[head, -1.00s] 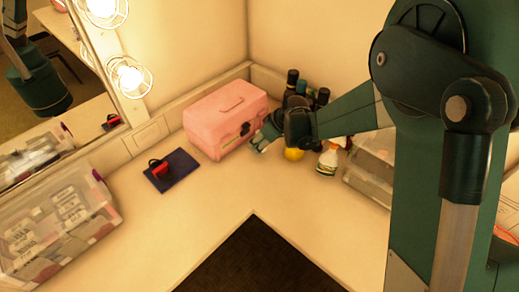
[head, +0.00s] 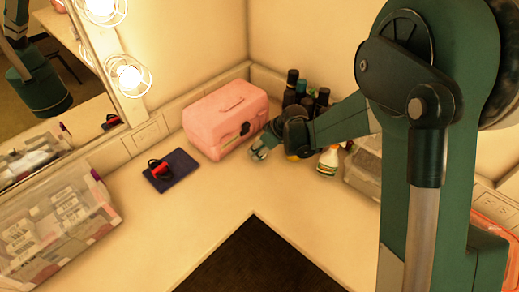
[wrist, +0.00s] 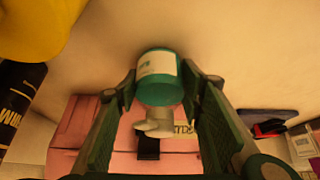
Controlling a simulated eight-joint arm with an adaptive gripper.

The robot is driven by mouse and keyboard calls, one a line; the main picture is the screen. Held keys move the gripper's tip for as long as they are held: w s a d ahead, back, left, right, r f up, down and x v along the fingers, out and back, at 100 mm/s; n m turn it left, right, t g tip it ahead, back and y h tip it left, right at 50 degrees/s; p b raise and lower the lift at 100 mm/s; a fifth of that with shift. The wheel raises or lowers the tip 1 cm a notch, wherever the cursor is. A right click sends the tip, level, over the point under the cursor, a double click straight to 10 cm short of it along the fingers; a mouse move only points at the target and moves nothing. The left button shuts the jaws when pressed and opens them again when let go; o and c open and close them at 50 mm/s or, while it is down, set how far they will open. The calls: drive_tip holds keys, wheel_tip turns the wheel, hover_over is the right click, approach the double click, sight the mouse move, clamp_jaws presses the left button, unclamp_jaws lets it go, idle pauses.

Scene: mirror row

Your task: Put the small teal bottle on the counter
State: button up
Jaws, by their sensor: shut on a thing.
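The small teal bottle (wrist: 159,88) shows in the wrist view, with a white label and a pale nozzle-like top. It is between the two fingers of my gripper (wrist: 160,85), which is shut on it. In the head view my gripper (head: 259,152) is in front of the pink case, low over the counter (head: 215,205). The bottle is too small and covered there to make out clearly. Whether its base touches the counter I cannot tell.
The pink case (head: 222,112) stands close behind my gripper. Several dark bottles (head: 291,88) and a spray bottle (head: 328,160) stand to the right. A dark blue mat with a red item (head: 160,169) and a clear bin (head: 60,225) are left. The counter's front middle is clear.

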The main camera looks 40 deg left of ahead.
drive_tip(key=o, duration=1.1)
drive_tip(key=shift+f, duration=0.1)
drive_tip(key=shift+r, duration=0.25)
drive_tip(key=p+v, duration=0.2)
drive_tip(key=v, duration=1)
